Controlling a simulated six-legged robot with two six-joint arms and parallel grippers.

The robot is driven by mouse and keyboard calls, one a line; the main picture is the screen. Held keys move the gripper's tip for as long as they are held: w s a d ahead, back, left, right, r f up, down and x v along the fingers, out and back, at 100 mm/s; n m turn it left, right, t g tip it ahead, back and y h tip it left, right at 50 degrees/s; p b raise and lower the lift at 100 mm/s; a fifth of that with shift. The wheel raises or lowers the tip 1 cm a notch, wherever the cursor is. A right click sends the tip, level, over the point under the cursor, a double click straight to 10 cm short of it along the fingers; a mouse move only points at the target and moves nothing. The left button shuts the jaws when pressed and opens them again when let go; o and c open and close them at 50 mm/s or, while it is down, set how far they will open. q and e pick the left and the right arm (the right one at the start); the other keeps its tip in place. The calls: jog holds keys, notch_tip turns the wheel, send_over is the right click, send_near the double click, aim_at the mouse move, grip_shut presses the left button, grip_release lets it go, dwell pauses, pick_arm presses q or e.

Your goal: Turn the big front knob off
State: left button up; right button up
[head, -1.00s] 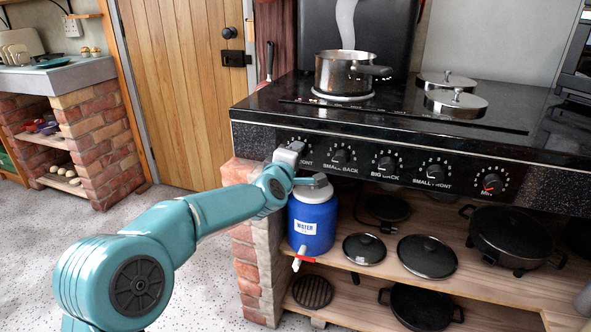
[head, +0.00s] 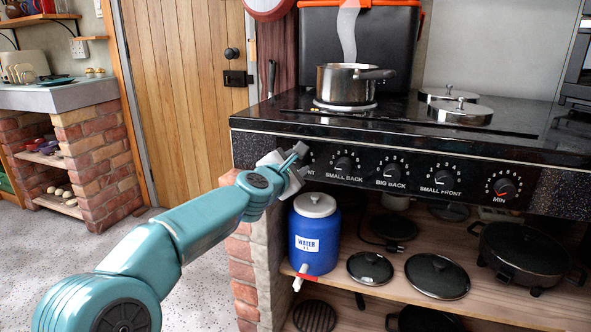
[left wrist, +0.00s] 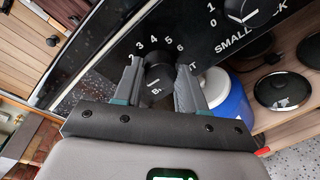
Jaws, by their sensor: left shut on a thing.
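The big front knob (left wrist: 158,74) is a dark round knob on the black cooker panel, with the numbers 3 to 6 showing around it in the left wrist view. Its label is partly covered, and its pointer setting cannot be read. My left gripper (left wrist: 159,82) has its two grey fingers on either side of the knob and is shut on it. In the head view my left gripper (head: 299,154) is at the left end of the panel and hides the knob. My right gripper is not in view.
The small back knob (head: 343,163) is just right of my gripper, with more knobs farther right. A steaming steel pot (head: 345,84) stands on the hob above. A blue water container (head: 315,240) stands on the shelf close below my wrist.

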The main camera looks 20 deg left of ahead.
pick_arm(q)
jog(key=shift+n, duration=0.5)
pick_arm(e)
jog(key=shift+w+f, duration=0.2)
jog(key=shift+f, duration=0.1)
pick_arm(q)
jog(key=o, duration=1.1)
jog(key=shift+c, duration=0.2)
